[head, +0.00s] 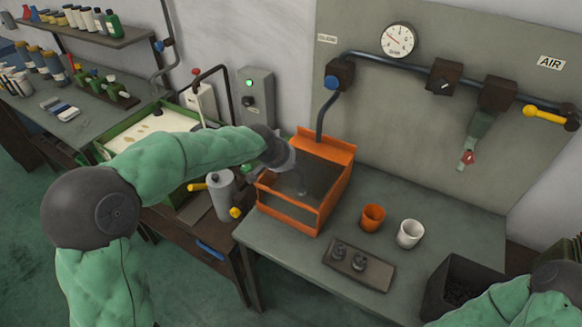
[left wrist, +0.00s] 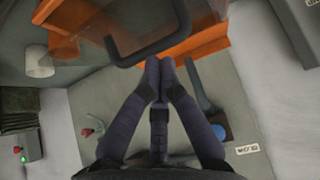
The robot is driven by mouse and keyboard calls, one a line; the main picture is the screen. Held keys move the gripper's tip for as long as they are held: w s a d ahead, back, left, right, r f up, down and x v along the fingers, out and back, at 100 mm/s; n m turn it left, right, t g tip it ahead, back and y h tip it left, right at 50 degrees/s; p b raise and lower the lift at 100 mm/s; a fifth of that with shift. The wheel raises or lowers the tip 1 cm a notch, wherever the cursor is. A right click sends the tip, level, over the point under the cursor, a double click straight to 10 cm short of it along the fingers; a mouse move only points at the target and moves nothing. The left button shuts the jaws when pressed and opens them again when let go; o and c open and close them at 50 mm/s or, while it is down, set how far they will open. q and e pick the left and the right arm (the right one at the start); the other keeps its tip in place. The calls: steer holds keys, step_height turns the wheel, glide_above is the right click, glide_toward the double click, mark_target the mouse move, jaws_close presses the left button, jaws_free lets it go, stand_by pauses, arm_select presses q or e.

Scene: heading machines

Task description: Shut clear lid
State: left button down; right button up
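An orange box (head: 290,212) with a clear lid stands on the grey bench below the gauge panel. The clear lid (left wrist: 125,14) shows in the left wrist view as a see-through sheet with a dark bar handle (left wrist: 125,55). Its exact angle is hard to tell. My left gripper (left wrist: 159,62) has its fingertips close together, beside the handle and not around it.
An orange cup (head: 372,218) and a white cup (head: 410,233) stand right of the box. A dark tray (head: 358,264) with small parts lies in front. A grey cylinder with yellow ends (head: 222,195) stands left of the box. A dark bin (head: 460,285) is at right.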

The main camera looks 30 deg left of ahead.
mark_target(290, 179)
arm_select(q)
steer(key=f+b, duration=0.1)
steer(key=s+f+t+b, duration=0.1)
steer(key=b, duration=0.1)
steer(key=shift+f, duration=0.2)
steer(key=shift+s+a+f+b, duration=0.1)
steer(key=shift+s+f+b, duration=0.15)
steer(key=shift+f+b, duration=0.25)
steer(key=shift+s+f+b, duration=0.25)
steer(key=shift+f+b, duration=0.25)
